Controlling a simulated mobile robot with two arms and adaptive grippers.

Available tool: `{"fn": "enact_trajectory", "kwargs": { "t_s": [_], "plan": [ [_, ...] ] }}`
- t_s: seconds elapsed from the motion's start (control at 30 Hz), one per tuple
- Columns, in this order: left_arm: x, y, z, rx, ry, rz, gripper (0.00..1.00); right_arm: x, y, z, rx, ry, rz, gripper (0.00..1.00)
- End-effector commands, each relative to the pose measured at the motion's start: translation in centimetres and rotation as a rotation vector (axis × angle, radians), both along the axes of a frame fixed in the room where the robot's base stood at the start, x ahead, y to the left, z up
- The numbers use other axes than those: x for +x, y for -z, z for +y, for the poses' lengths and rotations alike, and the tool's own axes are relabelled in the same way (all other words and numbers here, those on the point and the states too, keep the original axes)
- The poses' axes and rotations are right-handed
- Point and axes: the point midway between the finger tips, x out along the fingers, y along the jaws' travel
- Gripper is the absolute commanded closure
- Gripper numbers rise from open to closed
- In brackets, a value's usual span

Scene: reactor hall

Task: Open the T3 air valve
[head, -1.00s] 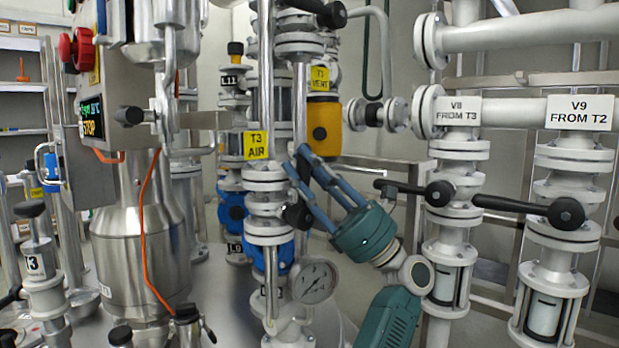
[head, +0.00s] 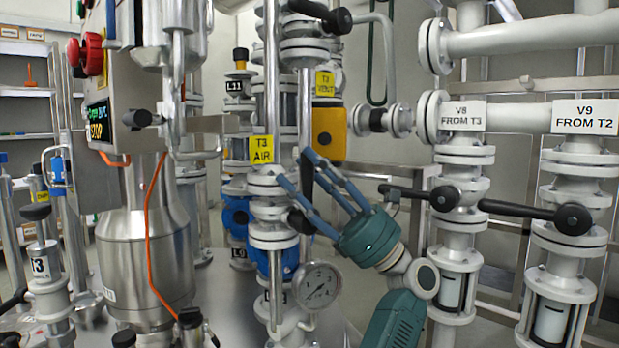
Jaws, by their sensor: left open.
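The yellow T3 AIR label (head: 262,150) hangs on a white vertical pipe left of centre in the head view. Below it is the white flanged T3 air valve (head: 268,208). Its black handle (head: 301,222) shows as a dark rounded end on the valve's right side, partly behind a gripper finger.
A pressure gauge (head: 317,287) sits just below the fingers. The yellow T3 VENT valve body (head: 328,133) stands above and behind. The V8 handle (head: 421,196) juts out close to the right of my gripper. A steel vessel with an orange cable (head: 149,220) stands left.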

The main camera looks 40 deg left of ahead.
Motion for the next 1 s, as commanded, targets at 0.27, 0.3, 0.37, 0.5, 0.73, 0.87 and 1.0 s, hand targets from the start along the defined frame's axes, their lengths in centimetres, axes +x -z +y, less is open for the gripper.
{"fn": "enact_trajectory", "kwargs": {
  "t_s": [0.27,0.3,0.37,0.5,0.73,0.87,1.0],
  "plan": [
    [1.4,2.4,-2.2,0.001,0.003,0.005,0.54,0.0,0.0,0.0,0.000,0.000,0.000,0.60],
    [1.7,3.1,-2.8,0.000,0.003,0.005,0.54,0.0,0.0,0.0,0.000,0.000,0.001,0.60],
    [2.2,4.1,-3.6,-0.001,0.002,0.005,0.54,0.0,0.0,0.0,-0.001,0.000,0.001,0.60],
    [3.2,6.1,-5.4,0.000,0.001,0.004,0.54,0.0,0.0,0.0,-0.002,0.000,0.002,0.60],
    [4.1,8.1,-7.1,-0.001,-0.001,0.001,0.54,0.1,0.0,0.0,-0.001,0.000,0.002,0.60],
    [4.2,8.4,-7.4,0.000,-0.001,-0.001,0.54,0.1,0.0,0.0,-0.001,0.000,0.002,0.60],
    [4.2,8.4,-7.4,0.001,-0.001,-0.001,0.54,0.1,0.0,0.0,-0.001,0.000,0.002,0.60]
  ]
}}
